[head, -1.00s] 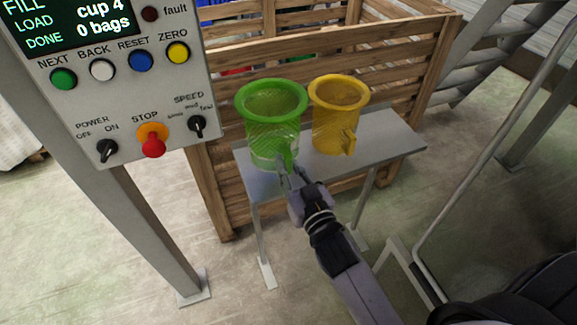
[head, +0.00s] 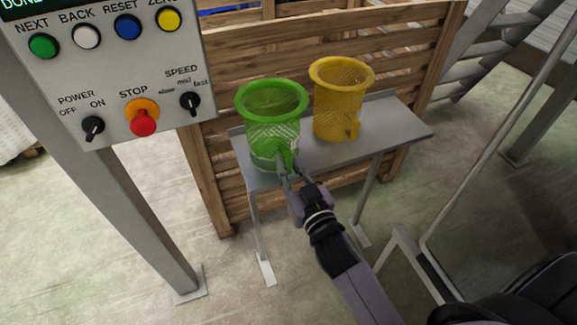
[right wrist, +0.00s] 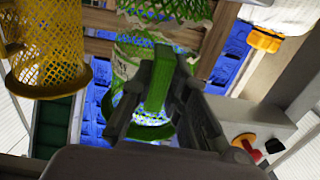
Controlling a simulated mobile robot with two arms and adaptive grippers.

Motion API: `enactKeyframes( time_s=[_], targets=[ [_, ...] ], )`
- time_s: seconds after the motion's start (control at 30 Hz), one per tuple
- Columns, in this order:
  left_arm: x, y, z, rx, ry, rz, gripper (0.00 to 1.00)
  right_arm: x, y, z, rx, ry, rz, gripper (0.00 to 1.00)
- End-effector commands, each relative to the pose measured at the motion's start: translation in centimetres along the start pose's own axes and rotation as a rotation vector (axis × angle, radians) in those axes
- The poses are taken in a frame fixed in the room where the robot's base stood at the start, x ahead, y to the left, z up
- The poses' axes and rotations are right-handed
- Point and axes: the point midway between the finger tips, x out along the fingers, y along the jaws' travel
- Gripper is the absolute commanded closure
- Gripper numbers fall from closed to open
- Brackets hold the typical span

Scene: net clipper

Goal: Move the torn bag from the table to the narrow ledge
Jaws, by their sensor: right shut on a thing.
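I cannot make out a torn bag for certain. A green mesh cup (head: 272,125) with a wide rim and a handle is at the left end of a narrow grey ledge (head: 385,133). My right gripper (head: 285,172) is shut on the green cup's handle (right wrist: 158,82), from the front. I cannot tell whether the cup's base touches the ledge. In the right wrist view, pale netting with green marks shows on the green cup (right wrist: 140,50). A yellow mesh cup (head: 340,100) stands upright on the ledge to its right. My left gripper is out of view.
A control panel (head: 110,85) with coloured buttons and a red stop knob is on a post at the left. A wooden slatted crate (head: 220,60) stands behind the ledge. A metal tube frame (head: 490,140) is at the right.

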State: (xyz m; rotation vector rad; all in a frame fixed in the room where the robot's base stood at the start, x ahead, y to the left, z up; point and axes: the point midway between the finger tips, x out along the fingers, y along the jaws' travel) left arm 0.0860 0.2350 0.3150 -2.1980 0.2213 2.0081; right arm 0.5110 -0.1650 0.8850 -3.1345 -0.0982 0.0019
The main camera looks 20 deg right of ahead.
Motion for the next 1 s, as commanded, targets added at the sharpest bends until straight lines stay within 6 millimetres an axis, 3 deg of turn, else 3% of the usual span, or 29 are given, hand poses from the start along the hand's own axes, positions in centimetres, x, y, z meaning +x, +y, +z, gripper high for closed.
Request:
enactKeyframes(
  time_s=[0.8, 0.83, 1.0],
  targets=[
    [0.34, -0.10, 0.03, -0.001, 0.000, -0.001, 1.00, 0.00, -0.02, 0.60, 0.000, 0.001, -0.001, 1.00],
    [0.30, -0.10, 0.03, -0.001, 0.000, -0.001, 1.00, 0.00, -0.02, 0.53, 0.000, 0.001, -0.001, 0.83],
    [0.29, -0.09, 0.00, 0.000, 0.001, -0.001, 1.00, 0.00, -0.01, 0.54, 0.000, 0.001, -0.001, 0.72]
  ],
)
